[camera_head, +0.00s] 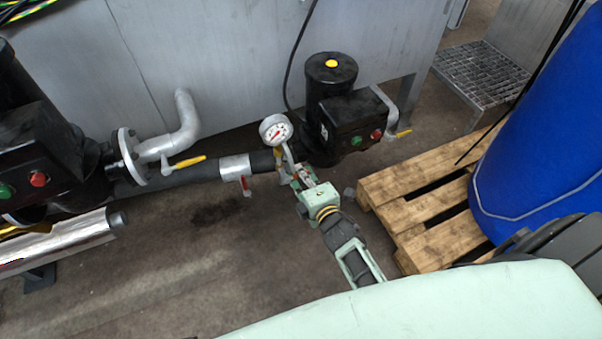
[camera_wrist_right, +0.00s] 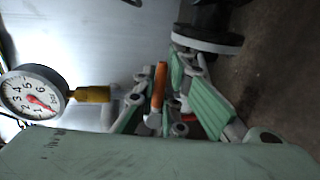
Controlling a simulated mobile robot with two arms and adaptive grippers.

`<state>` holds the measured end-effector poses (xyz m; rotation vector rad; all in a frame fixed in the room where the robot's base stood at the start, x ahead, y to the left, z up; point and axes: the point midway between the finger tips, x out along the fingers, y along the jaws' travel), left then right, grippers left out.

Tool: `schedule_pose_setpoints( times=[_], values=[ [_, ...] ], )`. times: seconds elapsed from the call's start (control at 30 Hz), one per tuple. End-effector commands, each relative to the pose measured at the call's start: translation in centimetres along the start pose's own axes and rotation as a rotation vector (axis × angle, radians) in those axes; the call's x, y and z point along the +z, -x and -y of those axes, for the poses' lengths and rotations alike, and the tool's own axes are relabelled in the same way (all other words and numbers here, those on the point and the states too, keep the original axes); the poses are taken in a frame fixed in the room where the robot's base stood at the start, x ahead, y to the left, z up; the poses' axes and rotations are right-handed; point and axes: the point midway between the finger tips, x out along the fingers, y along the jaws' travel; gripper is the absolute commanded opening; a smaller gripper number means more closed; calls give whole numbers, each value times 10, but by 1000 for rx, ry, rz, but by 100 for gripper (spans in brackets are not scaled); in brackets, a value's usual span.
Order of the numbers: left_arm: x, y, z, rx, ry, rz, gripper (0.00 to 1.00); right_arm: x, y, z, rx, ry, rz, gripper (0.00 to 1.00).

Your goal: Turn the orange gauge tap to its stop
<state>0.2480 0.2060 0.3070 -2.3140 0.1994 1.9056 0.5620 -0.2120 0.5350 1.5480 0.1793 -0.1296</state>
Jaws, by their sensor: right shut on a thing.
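The pressure gauge (camera_head: 275,130) has a white dial with a red needle and stands on the dark pipe in the head view. It also shows at the left of the wrist view (camera_wrist_right: 33,94), with a brass fitting (camera_wrist_right: 92,94) beside it. The orange tap handle (camera_wrist_right: 158,84) shows as a narrow bar in the wrist view, between the fingers of my right gripper (camera_wrist_right: 155,105). In the head view my right gripper (camera_head: 300,178) is at the pipe just below the gauge, shut on the tap, and hides most of it. My left gripper is not in view.
A black pump (camera_head: 331,88) with a black control box (camera_head: 352,118) stands right of the gauge. A yellow lever (camera_head: 188,162) and a red lever (camera_head: 246,186) sit on the pipe to the left. A wooden pallet (camera_head: 415,215) with a blue drum (camera_head: 545,140) is at the right.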

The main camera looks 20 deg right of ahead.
Motion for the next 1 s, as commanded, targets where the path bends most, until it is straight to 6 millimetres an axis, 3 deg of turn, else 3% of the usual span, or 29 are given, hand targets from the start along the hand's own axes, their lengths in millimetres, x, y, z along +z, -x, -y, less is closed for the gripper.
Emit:
schedule_pose_setpoints(
  times=[0.27,0.63,0.77,1.0],
  values=[
    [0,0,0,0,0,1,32,0,0,0,1,4,-1,30],
    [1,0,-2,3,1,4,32,0,5,1,-1,2,-1,30],
    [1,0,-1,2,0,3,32,0,21,2,-2,2,-1,30],
    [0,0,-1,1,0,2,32,0,70,2,-3,2,-1,30]
  ],
)
